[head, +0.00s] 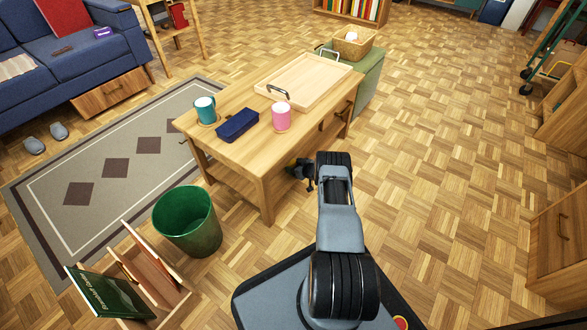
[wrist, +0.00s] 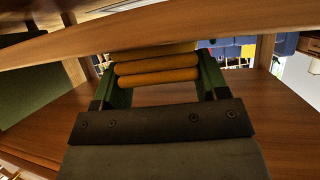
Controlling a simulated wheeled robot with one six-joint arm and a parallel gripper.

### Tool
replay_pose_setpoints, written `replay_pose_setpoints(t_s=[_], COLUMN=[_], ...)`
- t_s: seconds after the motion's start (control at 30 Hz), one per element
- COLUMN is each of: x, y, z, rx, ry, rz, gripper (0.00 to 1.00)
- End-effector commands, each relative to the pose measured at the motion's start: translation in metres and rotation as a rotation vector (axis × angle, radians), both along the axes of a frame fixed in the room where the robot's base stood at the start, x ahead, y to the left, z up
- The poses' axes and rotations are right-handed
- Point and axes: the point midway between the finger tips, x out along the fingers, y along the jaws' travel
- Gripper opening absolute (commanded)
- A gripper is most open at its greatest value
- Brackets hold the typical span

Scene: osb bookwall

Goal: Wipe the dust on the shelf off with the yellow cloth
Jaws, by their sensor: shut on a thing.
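My gripper (wrist: 162,78) is shut on the folded yellow cloth (wrist: 155,68), which shows as stacked rolls between the green fingers in the wrist view. A wooden board (wrist: 60,48) crosses above the cloth and hides its upper part. A wider wooden surface (wrist: 280,120) lies behind and below the fingers; I cannot tell whether the cloth touches it. In the head view my gripper (head: 303,170) is low at the right side of the wooden coffee table (head: 235,150), partly hidden by my arm. No dust can be made out in either view.
The table top carries a teal mug (head: 205,108), a pink mug (head: 282,118), a dark blue case (head: 237,124) and a wooden tray (head: 308,75). A green bin (head: 187,222) and a wooden rack (head: 155,275) stand at left. The parquet floor at right is clear.

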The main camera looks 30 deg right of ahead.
Motion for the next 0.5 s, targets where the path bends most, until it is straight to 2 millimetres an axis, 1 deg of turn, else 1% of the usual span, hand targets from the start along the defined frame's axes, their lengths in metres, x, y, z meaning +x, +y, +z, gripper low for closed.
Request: replay_pose_setpoints(t_s=[0.1,0.23,0.5], x=[0.001,0.001,-0.007], y=[-0.005,-0.004,0.015], z=[-0.001,0.001,0.004], rx=[0.0,0.001,0.001], ry=[0.003,0.002,0.001], rz=[-0.003,-0.002,0.0], gripper=[0.26,0.26,0.26])
